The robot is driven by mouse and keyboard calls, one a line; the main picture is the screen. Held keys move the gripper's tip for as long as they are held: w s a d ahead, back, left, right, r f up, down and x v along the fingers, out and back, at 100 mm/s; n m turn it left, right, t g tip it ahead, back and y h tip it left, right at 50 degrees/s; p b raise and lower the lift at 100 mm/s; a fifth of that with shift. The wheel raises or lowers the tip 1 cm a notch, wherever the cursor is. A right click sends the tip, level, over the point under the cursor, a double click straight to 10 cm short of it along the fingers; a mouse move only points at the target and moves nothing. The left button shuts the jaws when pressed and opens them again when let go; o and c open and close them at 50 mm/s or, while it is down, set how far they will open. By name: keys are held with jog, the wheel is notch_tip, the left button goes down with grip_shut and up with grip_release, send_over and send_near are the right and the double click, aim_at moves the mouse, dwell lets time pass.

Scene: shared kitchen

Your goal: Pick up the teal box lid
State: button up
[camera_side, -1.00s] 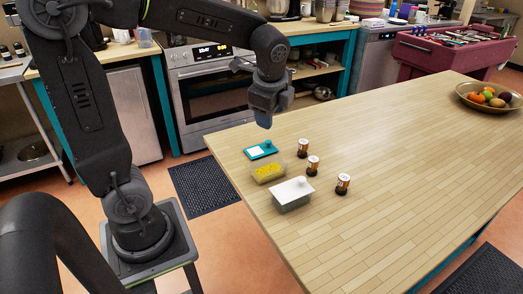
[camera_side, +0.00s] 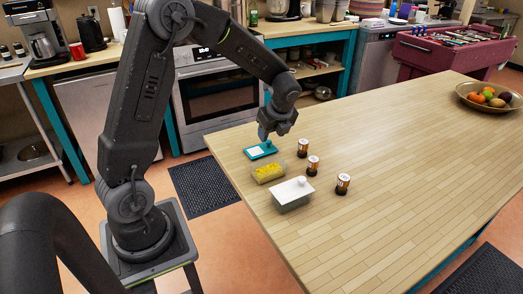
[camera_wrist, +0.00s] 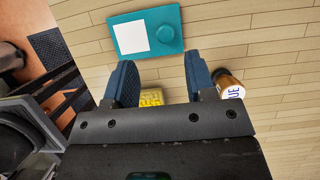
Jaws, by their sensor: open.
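The teal box lid (camera_side: 257,152) lies flat on the wooden table near its left edge. It has a white label and a round teal knob. In the wrist view the teal lid (camera_wrist: 172,37) is ahead of my fingertips, with its knob (camera_wrist: 159,33) to the right of the label. My gripper (camera_side: 263,134) is just above the lid in the side view. In the wrist view my gripper (camera_wrist: 157,78) has its two blue fingers spread apart with nothing held between them.
A clear box of yellow pieces (camera_side: 268,171) sits beside the lid, and a white-lidded box (camera_side: 293,194) is nearer the camera. Three small jars stand to the right, one (camera_wrist: 228,84) close to my right finger in the wrist view.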

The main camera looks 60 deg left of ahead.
aim_at(268, 141)
jog(key=f, duration=0.1)
jog(key=a+f, duration=0.2)
jog(key=shift+w+a+f, duration=0.15)
jog(key=shift+w+f, duration=0.15)
jog(key=shift+w, duration=0.05)
jog(key=shift+a+f, duration=0.2)
jog(key=shift+f, duration=0.35)
jog(key=shift+c, duration=0.3)
grip_shut()
